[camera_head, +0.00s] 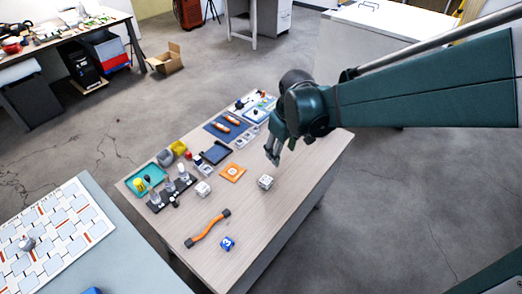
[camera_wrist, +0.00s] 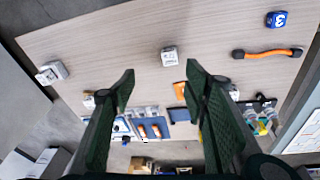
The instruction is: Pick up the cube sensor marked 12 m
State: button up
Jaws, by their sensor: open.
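My gripper (camera_head: 273,157) is open and empty above the wooden table; its two fingers also show in the wrist view (camera_wrist: 160,76). A white cube (camera_head: 265,182) with dark markings sits on the table just below and in front of the fingers. In the wrist view this cube (camera_wrist: 169,57) lies beyond the gap between the fingertips, apart from both. Another white cube (camera_head: 203,189) stands farther left. A white block (camera_wrist: 51,72) lies near the table edge in the wrist view. A blue cube (camera_head: 227,243) bears a white mark like a 3. I cannot read "12 m" on any cube.
An orange-handled tool (camera_head: 208,228) lies near the blue cube (camera_wrist: 276,19). An orange square (camera_head: 232,172), a dark tray (camera_head: 216,153), a teal tray (camera_head: 139,184) and several small parts line the table's far side. Bare tabletop (camera_head: 290,200) surrounds the nearest white cube.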

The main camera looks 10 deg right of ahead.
aim_at(264, 178)
jog(key=w+a+f+n, duration=0.1)
jog(key=w+f, duration=0.1)
jog(key=f, duration=0.3)
jog(key=w+a+f+n+g+b, duration=0.1)
jog(key=w+a+f, duration=0.1)
jog(key=f, duration=0.3)
jog(key=w+a+f+n+g+b, duration=0.1)
jog(key=w+a+f, duration=0.1)
jog(key=f, duration=0.4)
jog(key=shift+w+a, duration=0.15)
jog(key=shift+a, duration=0.05)
jog(key=shift+f+b, duration=0.3)
jog(key=shift+f, duration=1.05)
jog(key=shift+f, duration=0.1)
jog(key=shift+f+b, duration=0.8)
jog(key=shift+f, duration=1.7)
jog(key=shift+c, duration=0.2)
jog(key=c, duration=0.9)
